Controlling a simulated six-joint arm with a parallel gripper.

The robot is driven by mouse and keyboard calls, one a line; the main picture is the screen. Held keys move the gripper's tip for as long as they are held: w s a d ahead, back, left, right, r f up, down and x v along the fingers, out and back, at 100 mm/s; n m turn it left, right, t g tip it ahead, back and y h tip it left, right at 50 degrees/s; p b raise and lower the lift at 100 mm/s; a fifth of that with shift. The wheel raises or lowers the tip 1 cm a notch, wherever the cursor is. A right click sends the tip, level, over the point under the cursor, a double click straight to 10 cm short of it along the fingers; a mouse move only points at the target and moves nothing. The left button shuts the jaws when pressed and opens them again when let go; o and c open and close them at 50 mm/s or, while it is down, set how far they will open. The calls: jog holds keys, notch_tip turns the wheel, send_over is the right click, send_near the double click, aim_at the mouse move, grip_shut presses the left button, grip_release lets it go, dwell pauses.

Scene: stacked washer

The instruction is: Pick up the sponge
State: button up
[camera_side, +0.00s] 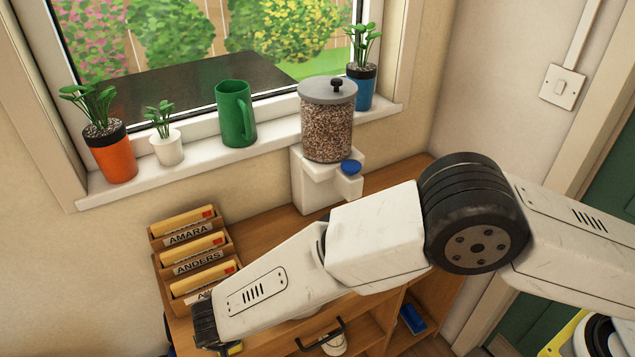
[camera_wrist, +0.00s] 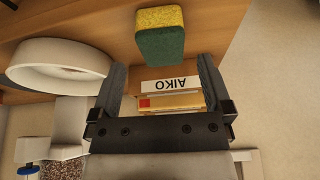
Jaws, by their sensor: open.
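The sponge (camera_wrist: 160,38) has a yellow layer and a dark green layer. It sits on the wooden surface in the wrist view, just beyond my gripper's fingertips and roughly in line with the gap between them. My gripper (camera_wrist: 161,78) is open, with nothing between its fingers that I can see touched by them. In the side view my gripper is mostly hidden at the lower left end of my arm. A small bit of yellow shows beneath the arm's end there, and I cannot tell for sure whether it is the sponge.
A white round dish (camera_wrist: 60,65) stands left of the sponge in the wrist view. A wooden letter rack (camera_side: 190,250) with labelled slots stands close to my gripper. A dispenser with a jar (camera_side: 327,125) stands at the back. Potted plants and a green mug (camera_side: 235,113) line the windowsill.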

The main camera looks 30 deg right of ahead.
jog(key=shift+w+f, duration=0.15)
jog(key=shift+f, duration=0.1)
jog(key=shift+x, duration=2.65)
jog(key=shift+a+r, duration=0.1)
jog(key=shift+c, duration=0.2)
jog(key=c, duration=1.1)
